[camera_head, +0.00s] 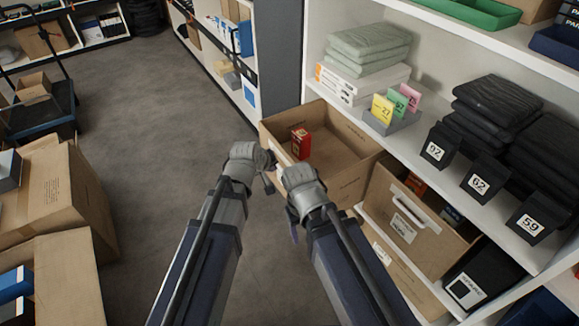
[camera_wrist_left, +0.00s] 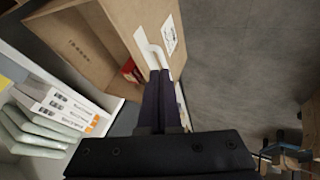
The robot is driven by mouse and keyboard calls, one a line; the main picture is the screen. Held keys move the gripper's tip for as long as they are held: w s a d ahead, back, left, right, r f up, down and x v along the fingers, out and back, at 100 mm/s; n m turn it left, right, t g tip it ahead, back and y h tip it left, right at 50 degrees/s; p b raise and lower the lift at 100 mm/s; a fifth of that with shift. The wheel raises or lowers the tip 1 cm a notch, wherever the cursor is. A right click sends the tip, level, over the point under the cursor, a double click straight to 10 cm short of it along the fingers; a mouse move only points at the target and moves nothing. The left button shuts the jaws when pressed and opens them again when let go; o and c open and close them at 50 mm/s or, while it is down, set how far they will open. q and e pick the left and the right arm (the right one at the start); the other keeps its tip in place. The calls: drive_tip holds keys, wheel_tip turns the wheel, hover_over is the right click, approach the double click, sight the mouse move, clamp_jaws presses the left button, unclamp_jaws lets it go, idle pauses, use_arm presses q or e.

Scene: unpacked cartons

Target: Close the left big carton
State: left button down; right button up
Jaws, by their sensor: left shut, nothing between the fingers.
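The left big carton (camera_head: 345,142) is a brown open-topped box that sticks out of the shelf unit like a drawer. A red box (camera_head: 301,144) stands inside it. In the left wrist view the carton's front wall (camera_wrist_left: 130,22) bears a white handle (camera_wrist_left: 152,48) and a label. My left gripper (camera_head: 268,166) is at the carton's front; in the left wrist view its dark fingers (camera_wrist_left: 161,75) are shut and empty, close by the handle. Whether they touch it I cannot tell. My right gripper (camera_head: 290,178) is beside it at the front; its fingertips are mostly hidden by its wrist.
A second carton (camera_head: 425,225) with a white handle sits to the right on the lower shelf. The white shelf (camera_head: 350,100) above carries folded towels (camera_head: 368,48) and colored cards. Other cartons (camera_head: 60,195) stand at left. The grey floor (camera_head: 165,110) between is clear.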

use_arm(q)
drive_tip(key=w+d+f+b, duration=0.5)
drive_tip(key=w+f+b, duration=0.2)
drive_tip(key=f+b, duration=0.1)
drive_tip(key=shift+w+d, duration=0.35)
drive_tip(key=shift+d, duration=0.05)
use_arm(e)
wheel_tip(320, 180, down, 8)
drive_tip(key=shift+d, duration=0.15)
